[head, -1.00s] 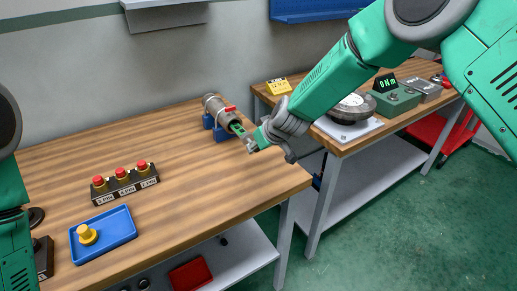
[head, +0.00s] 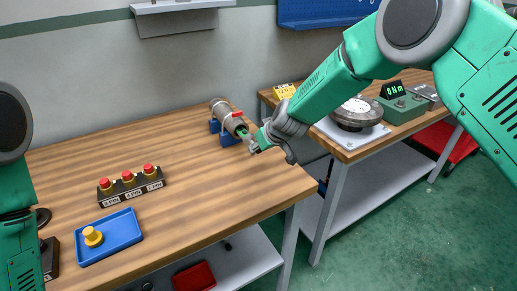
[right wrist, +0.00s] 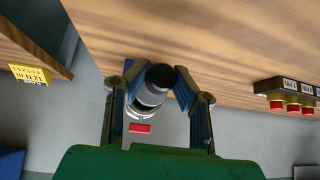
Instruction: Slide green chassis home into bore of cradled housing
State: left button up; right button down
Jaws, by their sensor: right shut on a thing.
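The grey cylindrical housing (head: 220,110) with a red lever (head: 237,114) lies in a blue cradle (head: 229,138) near the back right of the wooden bench. The green chassis (head: 242,133) sticks out of the housing's near end, in line with it; how deep it sits inside is hidden. My right gripper (head: 254,145) is shut on the chassis's outer end, just clear of the housing. In the right wrist view its fingers (right wrist: 158,82) flank a dark round end, with the red lever (right wrist: 139,128) beyond.
A black block with several red buttons (head: 131,184) and a blue tray (head: 116,245) holding a yellow part (head: 92,236) are on the left of the bench. A second bench (head: 345,150) with a round device (head: 357,112) stands right. The bench middle is clear.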

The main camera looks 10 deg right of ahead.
aim_at(246, 134)
jog(key=shift+w, duration=0.2)
jog(key=shift+w+a, duration=0.2)
jog(key=shift+w, duration=0.3)
jog(key=shift+w+a, duration=0.2)
jog(key=shift+w, duration=0.25)
jog(key=shift+w+a+b, duration=0.25)
jog(key=shift+w+b, duration=0.1)
jog(key=shift+w, duration=0.3)
jog(key=shift+w+a+b, duration=0.2)
jog(key=shift+w+b, duration=0.15)
jog(key=shift+w, duration=0.25)
jog(key=shift+w, duration=0.1)
jog(key=shift+w+a+f+b, duration=0.1)
jog(key=shift+w+a+b, duration=0.15)
jog(key=shift+w+b, duration=0.45)
jog(key=shift+w+a+b, duration=0.25)
jog(key=shift+w+b, duration=0.4)
jog(key=shift+w, duration=0.05)
jog(key=c, duration=1.3)
grip_release()
jog(key=shift+c, duration=0.2)
jog(key=shift+o, duration=0.3)
jog(key=shift+s+r, duration=0.1)
jog(key=shift+r, duration=0.1)
